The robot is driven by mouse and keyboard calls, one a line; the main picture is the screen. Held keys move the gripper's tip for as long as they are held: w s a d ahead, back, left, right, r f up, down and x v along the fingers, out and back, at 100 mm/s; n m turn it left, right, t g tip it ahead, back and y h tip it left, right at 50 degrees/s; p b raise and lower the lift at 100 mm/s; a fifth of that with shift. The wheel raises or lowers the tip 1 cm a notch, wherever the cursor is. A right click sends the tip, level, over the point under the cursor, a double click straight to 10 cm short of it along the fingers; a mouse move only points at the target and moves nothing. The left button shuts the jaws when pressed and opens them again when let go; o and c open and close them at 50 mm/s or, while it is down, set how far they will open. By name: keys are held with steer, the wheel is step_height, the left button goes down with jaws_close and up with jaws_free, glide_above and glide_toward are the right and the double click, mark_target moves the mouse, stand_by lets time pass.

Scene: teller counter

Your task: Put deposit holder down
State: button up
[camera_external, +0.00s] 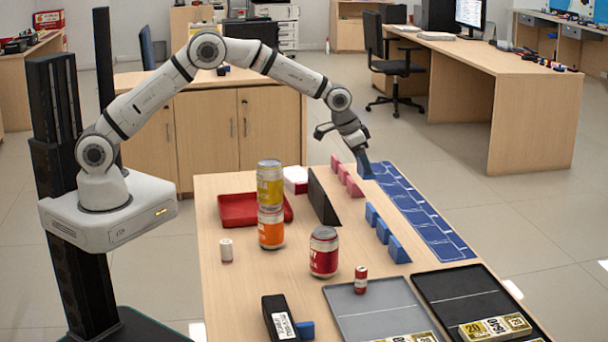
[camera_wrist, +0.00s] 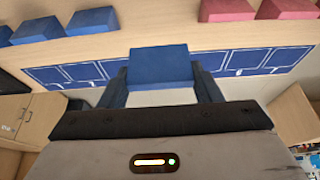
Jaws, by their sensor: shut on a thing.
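My gripper (camera_external: 358,150) is at the far end of the counter, shut on a blue block, which I take as the deposit holder (camera_external: 364,168). In the wrist view the deposit holder (camera_wrist: 160,66) sits between the two fingers of my gripper (camera_wrist: 161,84). The holder is over or near the far end of a blue mat (camera_external: 418,213) with white-outlined slots. The mat also shows behind the holder in the wrist view (camera_wrist: 85,74). I cannot tell whether the holder touches the mat.
Blue blocks (camera_external: 384,232) and pink blocks (camera_external: 345,178) stand in a row left of the mat. A dark upright panel (camera_external: 322,198), stacked cans (camera_external: 270,185), a red tray (camera_external: 238,209) and a red can (camera_external: 324,252) stand further left. Grey (camera_external: 385,307) and black (camera_external: 465,287) trays lie nearer.

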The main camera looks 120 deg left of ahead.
steer(key=r, duration=0.5)
steer(key=shift+s+d+r, duration=0.2)
steer(key=shift+r, duration=0.15)
steer(key=s+d+n+g+y+b, duration=0.1)
steer(key=s+d+n+g+b, duration=0.15)
steer(key=s+d+n, duration=0.75)
steer(key=n+g+h+b, duration=0.1)
steer(key=n+g, duration=0.3)
steer(key=n, duration=0.4)
glide_above(255, 205)
steer(key=w+d, duration=0.1)
steer(key=f, duration=1.1)
steer(key=shift+w+d+f, duration=0.1)
steer(key=shift+d, duration=0.1)
steer(key=shift+f, duration=2)
steer(key=shift+f+b, duration=0.2)
steer(key=shift+b, duration=0.1)
steer(key=o, duration=1)
steer(key=shift+r, duration=0.1)
steer(key=shift+r, duration=0.1)
